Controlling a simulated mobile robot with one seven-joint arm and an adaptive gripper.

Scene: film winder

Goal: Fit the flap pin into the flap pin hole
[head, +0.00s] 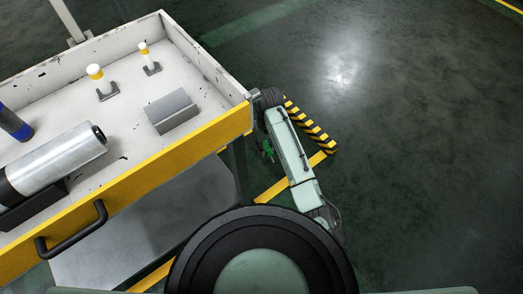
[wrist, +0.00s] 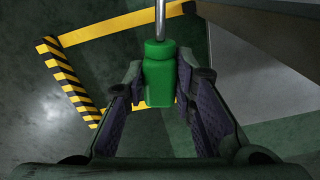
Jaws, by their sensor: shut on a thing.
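The flap pin, a green grip with a bright metal shaft, is between the fingers of my gripper (wrist: 160,100) in the wrist view. Its green grip (wrist: 159,72) is held between the purple-grey pads and its metal shaft (wrist: 160,20) runs out past the top edge of that view. In the head view only a bit of green (head: 267,149) shows beside my arm, to the right of the cart corner and above the floor. I cannot make out the flap pin hole in either view.
A white-topped cart (head: 200,62) with a yellow front edge stands at left. On it are two white-and-yellow pins (head: 97,74) (head: 145,50) in holders, a grey block (head: 172,108), a metal roller (head: 55,160) and a blue-black cylinder (head: 14,123). Open floor (head: 420,150) lies at right.

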